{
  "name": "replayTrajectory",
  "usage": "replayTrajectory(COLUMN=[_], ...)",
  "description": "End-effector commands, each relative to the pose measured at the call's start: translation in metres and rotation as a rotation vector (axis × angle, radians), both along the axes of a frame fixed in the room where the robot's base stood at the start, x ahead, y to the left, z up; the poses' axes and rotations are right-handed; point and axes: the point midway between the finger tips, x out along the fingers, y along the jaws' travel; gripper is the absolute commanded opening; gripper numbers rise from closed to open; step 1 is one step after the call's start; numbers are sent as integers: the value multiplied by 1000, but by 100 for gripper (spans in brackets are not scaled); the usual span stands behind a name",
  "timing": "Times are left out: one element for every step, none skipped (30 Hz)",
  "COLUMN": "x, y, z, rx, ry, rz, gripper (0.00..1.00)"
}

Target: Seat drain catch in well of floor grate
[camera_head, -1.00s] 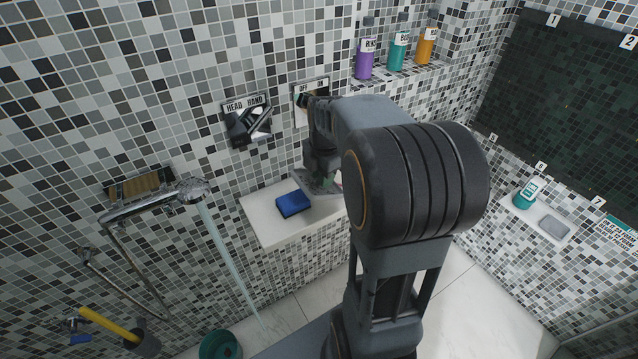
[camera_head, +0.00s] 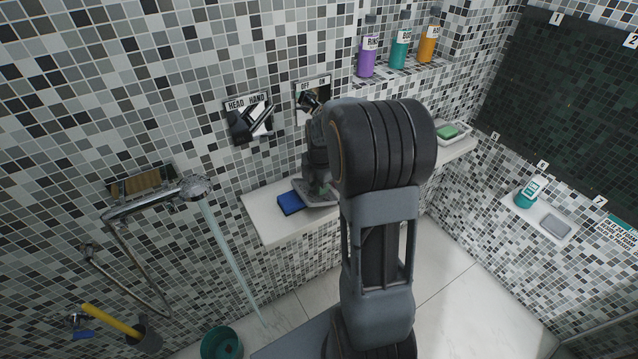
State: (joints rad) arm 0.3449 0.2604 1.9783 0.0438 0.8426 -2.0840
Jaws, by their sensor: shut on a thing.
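My gripper (camera_head: 322,192) is low over the white ledge, just right of a blue sponge, partly hidden behind my own arm. It is shut on a small greenish thing that shows only as a sliver between the grey jaws. I cannot tell whether this is the drain catch. No drain catch can be made out elsewhere. The floor grate and its well are not visible; my arm covers part of the floor.
The blue sponge (camera_head: 291,203) lies on the white ledge (camera_head: 262,222). A green soap bar (camera_head: 447,132) sits in a white dish at the ledge's right. Water runs from a shower head (camera_head: 195,188) at left. A teal bucket (camera_head: 222,344) and open tiled floor (camera_head: 455,290) are below.

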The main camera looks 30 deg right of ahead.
Motion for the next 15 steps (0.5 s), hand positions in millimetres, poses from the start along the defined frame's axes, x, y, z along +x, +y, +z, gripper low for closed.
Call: replayTrajectory(x=[0, 0, 0, 0, 0, 0, 0, 0, 0, 0, 0, 0, 0, 0, 0], y=[0, 0, 0, 0, 0, 0, 0, 0, 0, 0, 0, 0, 0, 0, 0], z=[0, 0, 0, -1, -2, -4, -5, -5, -4, -3, -3, -3, -3, -3, -3], rx=[0, 0, 0, 0, 0, 0, 0, 0, 0, 0, 0, 0, 0, 0, 0], ry=[0, 0, 0, 0, 0, 0, 0, 0, 0, 0, 0, 0, 1, 0, 1], rz=[0, 0, 0, 0, 0, 0, 0, 0, 0, 0, 0, 0, 0, 0, 0], gripper=[0, 0, 0, 0, 0, 0, 0, 31, 35, 38, 41, 44, 47, 50, 54])
